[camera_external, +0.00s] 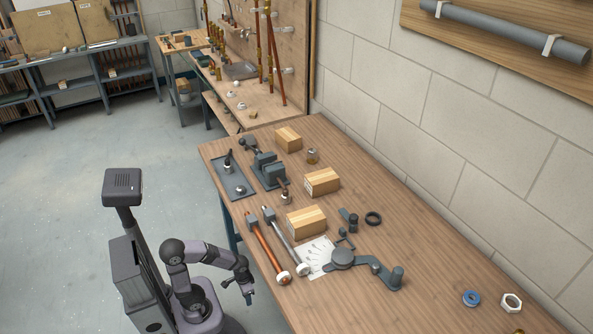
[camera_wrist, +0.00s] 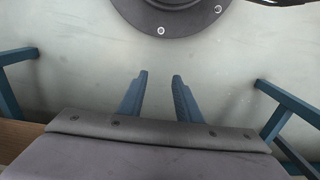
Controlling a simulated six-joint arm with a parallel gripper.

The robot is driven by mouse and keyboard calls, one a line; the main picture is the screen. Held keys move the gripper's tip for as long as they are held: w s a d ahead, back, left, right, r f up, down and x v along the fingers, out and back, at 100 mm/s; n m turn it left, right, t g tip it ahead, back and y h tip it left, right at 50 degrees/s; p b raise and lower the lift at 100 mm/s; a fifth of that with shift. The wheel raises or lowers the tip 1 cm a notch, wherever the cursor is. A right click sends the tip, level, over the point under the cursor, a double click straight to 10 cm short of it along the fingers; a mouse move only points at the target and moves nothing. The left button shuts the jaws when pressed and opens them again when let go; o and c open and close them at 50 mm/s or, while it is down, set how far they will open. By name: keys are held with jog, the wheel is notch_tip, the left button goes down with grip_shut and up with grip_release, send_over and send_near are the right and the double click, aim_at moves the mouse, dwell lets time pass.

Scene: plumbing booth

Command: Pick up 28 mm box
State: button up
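Three similar tan boxes with pale labels are on the wooden bench in the external view: a near box (camera_external: 307,222), a middle box (camera_external: 322,182) and a far box (camera_external: 288,139). I cannot read which one is marked 28 mm. My gripper (camera_external: 249,298) is beside the bench's near left edge, low and apart from all the boxes. In the wrist view my gripper (camera_wrist: 159,82) shows two blue fingers spread apart with nothing between them. No box shows in the wrist view.
On the wooden bench (camera_external: 440,260), a copper tube (camera_external: 265,245) and a steel tube (camera_external: 284,238) lie left of the near box. A pipe bender (camera_external: 365,265) and paper sheet (camera_external: 315,256) lie in front. A vise (camera_external: 268,170) stands left. The right bench is mostly clear.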

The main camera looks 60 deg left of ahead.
jog(key=o, duration=1.2)
jog(key=shift+o, duration=0.2)
